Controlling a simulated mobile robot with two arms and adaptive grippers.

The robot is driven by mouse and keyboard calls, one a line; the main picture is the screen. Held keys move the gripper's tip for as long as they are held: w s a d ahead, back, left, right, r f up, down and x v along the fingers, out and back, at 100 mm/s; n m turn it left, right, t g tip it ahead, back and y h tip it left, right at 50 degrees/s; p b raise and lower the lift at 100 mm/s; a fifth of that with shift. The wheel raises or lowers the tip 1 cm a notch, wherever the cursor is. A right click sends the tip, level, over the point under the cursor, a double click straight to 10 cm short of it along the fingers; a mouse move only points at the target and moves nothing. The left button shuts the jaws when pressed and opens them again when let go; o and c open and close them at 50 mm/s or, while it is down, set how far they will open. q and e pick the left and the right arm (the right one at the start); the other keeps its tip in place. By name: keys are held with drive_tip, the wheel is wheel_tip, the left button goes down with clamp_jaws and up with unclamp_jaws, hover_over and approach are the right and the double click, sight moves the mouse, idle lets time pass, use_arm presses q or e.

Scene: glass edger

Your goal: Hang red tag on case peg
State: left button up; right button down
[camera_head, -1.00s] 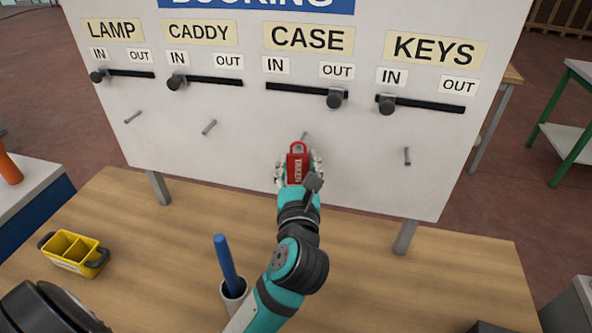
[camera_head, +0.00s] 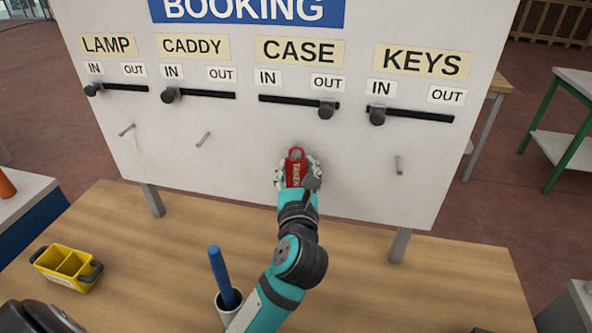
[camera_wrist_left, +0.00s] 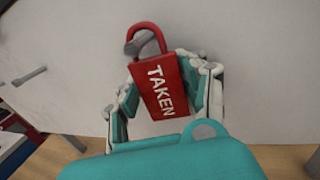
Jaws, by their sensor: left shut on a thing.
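My left gripper (camera_head: 298,174) is shut on the red tag (camera_head: 296,166), which reads TAKEN, in front of the board below the CASE label (camera_head: 299,50). In the left wrist view the red tag (camera_wrist_left: 160,92) sits between the fingers, slightly tilted, with its loop upward. The grey case peg (camera_wrist_left: 139,44) shows within the loop's opening; its tip seems to pass through, but I cannot tell how deep. In the head view the tag and gripper hide this peg. My right gripper is not in view.
The white board (camera_head: 250,140) carries sliders; CASE's knob (camera_head: 326,110) is at OUT. Bare pegs stand under LAMP (camera_head: 127,130), CADDY (camera_head: 203,139) and KEYS (camera_head: 399,165). A yellow caddy (camera_head: 66,266) and a cup (camera_head: 229,300) with a blue stick stand on the wooden table (camera_head: 150,260).

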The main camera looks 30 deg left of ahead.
use_arm(q)
drive_tip(key=shift+a, duration=0.1)
drive_tip(key=o, duration=1)
drive_tip(key=shift+a, duration=0.25)
drive_tip(key=shift+w+d+f, duration=0.1)
drive_tip(key=shift+d, duration=0.2)
drive_tip(key=v, duration=1.2)
drive_tip(key=shift+a, duration=0.2)
